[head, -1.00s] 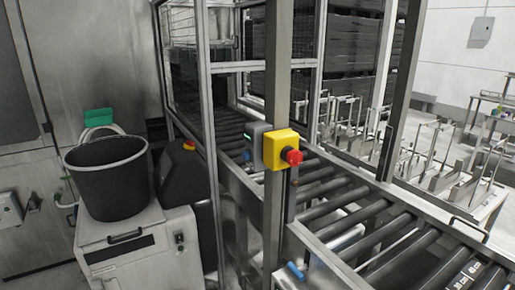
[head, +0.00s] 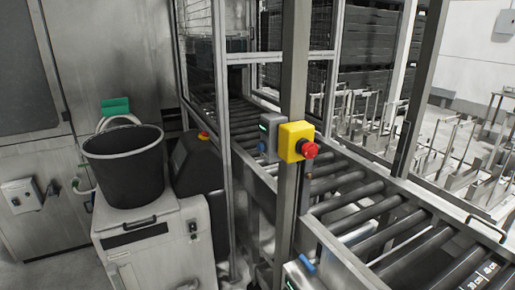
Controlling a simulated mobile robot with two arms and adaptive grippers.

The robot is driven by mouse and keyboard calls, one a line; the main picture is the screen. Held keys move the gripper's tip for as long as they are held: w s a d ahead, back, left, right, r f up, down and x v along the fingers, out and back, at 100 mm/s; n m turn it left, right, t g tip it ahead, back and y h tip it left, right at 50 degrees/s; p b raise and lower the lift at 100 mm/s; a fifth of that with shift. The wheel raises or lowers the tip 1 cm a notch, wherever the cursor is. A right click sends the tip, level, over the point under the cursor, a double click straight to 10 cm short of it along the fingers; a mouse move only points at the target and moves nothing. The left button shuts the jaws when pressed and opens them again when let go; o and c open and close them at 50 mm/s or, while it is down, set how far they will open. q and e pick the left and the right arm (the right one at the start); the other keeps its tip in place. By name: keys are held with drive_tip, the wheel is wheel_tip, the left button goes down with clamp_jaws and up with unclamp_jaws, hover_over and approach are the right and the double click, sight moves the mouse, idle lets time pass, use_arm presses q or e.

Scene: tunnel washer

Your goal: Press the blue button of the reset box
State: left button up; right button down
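A small grey box (head: 270,138) is mounted at the post in the middle of the head view, just left of and behind the yellow box. It has a small green light on its face and a blue button (head: 262,147) low on its left-facing side. The face is seen at a steep angle, and the yellow box and post hide part of the box. I cannot read any label on it. Neither of my grippers is in view.
A yellow box with a red mushroom button (head: 309,149) is on the post (head: 291,200). A roller conveyor (head: 365,215) runs behind and right. A black bucket (head: 125,170) stands on a grey cabinet (head: 155,240) at left. A blue part (head: 307,264) shows low by the conveyor frame.

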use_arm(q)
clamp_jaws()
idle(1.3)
